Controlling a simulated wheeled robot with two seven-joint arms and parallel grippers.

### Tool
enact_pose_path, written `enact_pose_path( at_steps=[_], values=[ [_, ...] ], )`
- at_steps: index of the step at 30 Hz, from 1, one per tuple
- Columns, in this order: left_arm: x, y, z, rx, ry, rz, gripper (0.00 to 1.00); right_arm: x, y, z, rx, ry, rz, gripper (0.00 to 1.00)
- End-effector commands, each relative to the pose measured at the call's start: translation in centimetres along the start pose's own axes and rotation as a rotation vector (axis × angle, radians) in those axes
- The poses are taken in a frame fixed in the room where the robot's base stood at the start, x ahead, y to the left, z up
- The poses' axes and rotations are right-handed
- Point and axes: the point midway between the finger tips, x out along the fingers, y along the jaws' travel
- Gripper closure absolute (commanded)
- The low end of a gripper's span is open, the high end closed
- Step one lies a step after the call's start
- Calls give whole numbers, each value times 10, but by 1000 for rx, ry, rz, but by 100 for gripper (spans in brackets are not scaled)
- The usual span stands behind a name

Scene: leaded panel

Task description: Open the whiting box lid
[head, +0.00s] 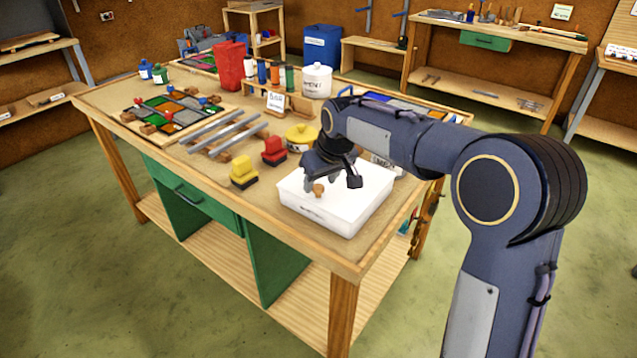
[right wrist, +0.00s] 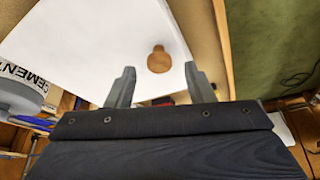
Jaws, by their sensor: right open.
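The white whiting box (head: 336,205) sits on the near right corner of the workbench. Its white lid (head: 356,198) is on, with a small round wooden knob (head: 319,190) on top. My right gripper (head: 333,183) is above the box, open and empty, close to the knob. In the right wrist view the knob (right wrist: 159,59) lies beyond and between the two spread fingertips (right wrist: 158,75), not touched by them. The lid (right wrist: 110,40) fills much of that view. My left gripper is not in view.
A yellow and a red block-like tool (head: 244,172) stand left of the box. Lead strips (head: 222,132) and a glass panel (head: 172,111) lie further left. The bench's front edge is close to the box.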

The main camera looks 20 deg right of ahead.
Motion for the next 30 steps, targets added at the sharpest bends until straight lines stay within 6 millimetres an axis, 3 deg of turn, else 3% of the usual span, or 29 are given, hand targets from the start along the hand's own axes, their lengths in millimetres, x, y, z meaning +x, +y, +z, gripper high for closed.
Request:
enact_pose_path(
  at_steps=[5, 14, 24, 30],
  values=[
    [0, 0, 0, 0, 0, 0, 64, 15, 0, 0, 1, 0, 0, 52],
    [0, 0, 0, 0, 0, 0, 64, 17, 0, 0, 2, 1, -1, 53],
    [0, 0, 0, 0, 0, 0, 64, 17, 0, 0, 2, 1, -1, 97],
    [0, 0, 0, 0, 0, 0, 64, 16, 0, 0, 2, 1, -2, 100]
  ],
)
